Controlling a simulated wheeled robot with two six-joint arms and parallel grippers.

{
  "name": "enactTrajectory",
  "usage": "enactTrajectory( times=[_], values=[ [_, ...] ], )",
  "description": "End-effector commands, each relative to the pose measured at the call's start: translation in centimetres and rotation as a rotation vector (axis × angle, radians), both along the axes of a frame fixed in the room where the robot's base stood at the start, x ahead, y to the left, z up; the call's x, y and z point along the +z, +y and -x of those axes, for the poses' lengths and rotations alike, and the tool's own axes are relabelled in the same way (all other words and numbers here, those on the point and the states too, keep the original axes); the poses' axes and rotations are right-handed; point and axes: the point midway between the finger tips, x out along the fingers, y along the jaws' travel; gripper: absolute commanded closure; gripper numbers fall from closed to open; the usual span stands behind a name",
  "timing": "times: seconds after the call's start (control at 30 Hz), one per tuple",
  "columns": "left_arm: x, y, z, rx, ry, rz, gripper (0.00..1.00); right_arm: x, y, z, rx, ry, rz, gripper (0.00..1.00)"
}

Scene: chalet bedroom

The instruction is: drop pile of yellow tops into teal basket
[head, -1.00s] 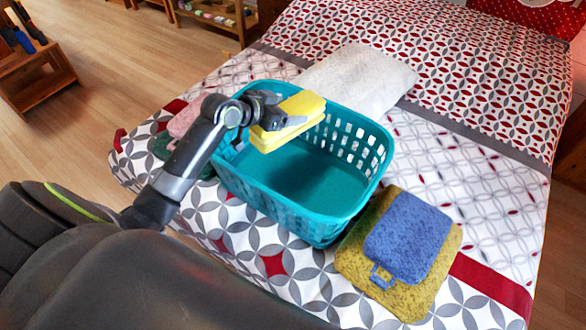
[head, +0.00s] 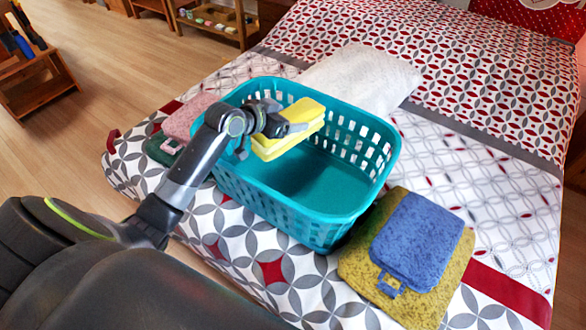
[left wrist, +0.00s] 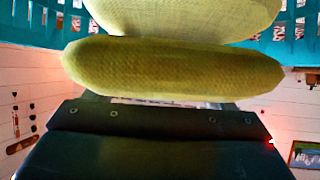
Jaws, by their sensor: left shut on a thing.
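The teal basket (head: 290,214) stands on the bed and its visible floor is bare. My left gripper (head: 290,130) is shut on the pile of yellow tops (head: 303,112), folded pieces lying one on another. It holds the pile over the back left part of the basket, at about rim height. The left wrist view shows the yellow tops (left wrist: 175,70) close up in front of the gripper, with the teal basket wall (left wrist: 40,22) behind them. My right gripper is not in view.
A blue folded piece (head: 418,240) lies on a mustard one (head: 365,262) right of the basket. Pink (head: 187,118) and green (head: 160,148) folded cloths lie to its left. A white cloth (head: 365,75) lies behind it. The patterned bed (head: 480,150) is clear at right.

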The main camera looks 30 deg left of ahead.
Motion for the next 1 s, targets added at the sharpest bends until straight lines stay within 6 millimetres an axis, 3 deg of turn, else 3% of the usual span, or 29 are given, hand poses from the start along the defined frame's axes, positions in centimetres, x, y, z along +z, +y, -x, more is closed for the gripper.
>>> enactTrajectory(
  times=[0.2,0.23,0.4,0.73,1.0],
  values=[
    [0.2,0.0,0.0,-0.001,-0.003,-0.001,0.57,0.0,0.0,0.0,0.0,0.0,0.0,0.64],
    [0.2,0.0,0.0,-0.001,-0.003,-0.001,0.22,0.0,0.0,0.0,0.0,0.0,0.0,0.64],
    [0.1,0.0,0.0,0.0,-0.002,0.0,0.0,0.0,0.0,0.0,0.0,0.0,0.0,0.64],
    [0.2,0.3,0.4,0.001,0.001,-0.003,0.0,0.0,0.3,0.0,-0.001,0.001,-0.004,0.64],
    [2.3,1.7,4.1,0.0,0.0,-0.009,0.0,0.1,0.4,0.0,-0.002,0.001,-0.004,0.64]
  ],
)
